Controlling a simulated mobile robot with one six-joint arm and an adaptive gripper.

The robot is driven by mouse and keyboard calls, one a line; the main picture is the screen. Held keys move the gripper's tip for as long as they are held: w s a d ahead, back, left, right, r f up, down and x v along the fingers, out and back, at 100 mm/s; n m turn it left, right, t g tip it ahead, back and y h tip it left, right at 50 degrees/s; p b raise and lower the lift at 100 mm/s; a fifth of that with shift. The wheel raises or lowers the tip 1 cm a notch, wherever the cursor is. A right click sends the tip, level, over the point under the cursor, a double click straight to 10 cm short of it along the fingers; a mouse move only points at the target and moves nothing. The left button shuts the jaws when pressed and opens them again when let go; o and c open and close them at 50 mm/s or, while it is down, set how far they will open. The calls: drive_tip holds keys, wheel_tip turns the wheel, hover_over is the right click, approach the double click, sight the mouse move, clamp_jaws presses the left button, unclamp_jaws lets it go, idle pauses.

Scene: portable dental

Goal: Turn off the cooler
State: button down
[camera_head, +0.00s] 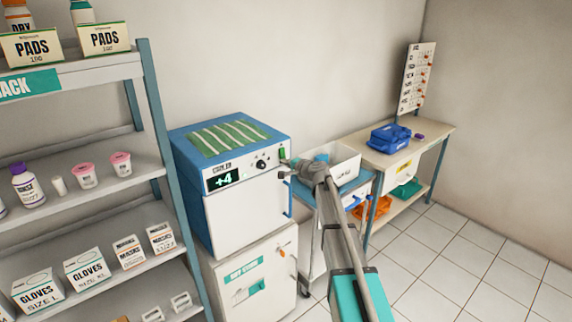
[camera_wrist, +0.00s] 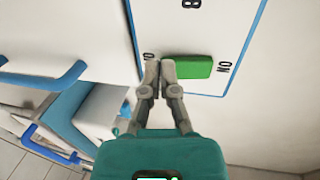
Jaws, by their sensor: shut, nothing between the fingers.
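The cooler (camera_head: 245,205) is a blue and white box with a lit "+4" display (camera_head: 222,179) on its front. A green switch (camera_wrist: 190,67) sits on a white, blue-edged label plate (camera_wrist: 205,25) in the wrist view; "NO"-like lettering shows at its right, and lettering at its left is partly hidden. In the head view the green switch (camera_head: 282,153) is at the cooler's upper right. My gripper (camera_wrist: 160,66) is shut and empty, its fingertips at the switch's left end. I cannot tell whether they touch it. My gripper (camera_head: 285,164) is small in the head view.
The cooler stands on a white cabinet (camera_head: 262,270). A cart with a white bin (camera_head: 335,163) stands close at its right, then a table with a blue case (camera_head: 390,138). A stocked shelf rack (camera_head: 100,68) is at left. Tiled floor is clear at right.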

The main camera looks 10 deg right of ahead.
drive_tip(key=shift+w+a+f+b, duration=0.25)
drive_tip(key=shift+w+f+b, duration=0.1)
drive_tip(key=shift+w, duration=0.2)
drive_tip(key=shift+s+r, duration=0.15)
drive_tip(key=shift+s, duration=0.1)
drive_tip(key=shift+s+d+f, duration=0.2)
drive_tip(key=shift+s+d, duration=0.05)
drive_tip(key=shift+s, duration=0.15)
drive_tip(key=s+d+f+b, duration=0.2)
drive_tip(key=s+d, duration=0.4)
drive_tip(key=s, duration=0.5)
drive_tip(key=shift+d+f+b, duration=0.2)
drive_tip(key=shift+f+b, duration=0.1)
drive_tip(key=shift+b, duration=0.05)
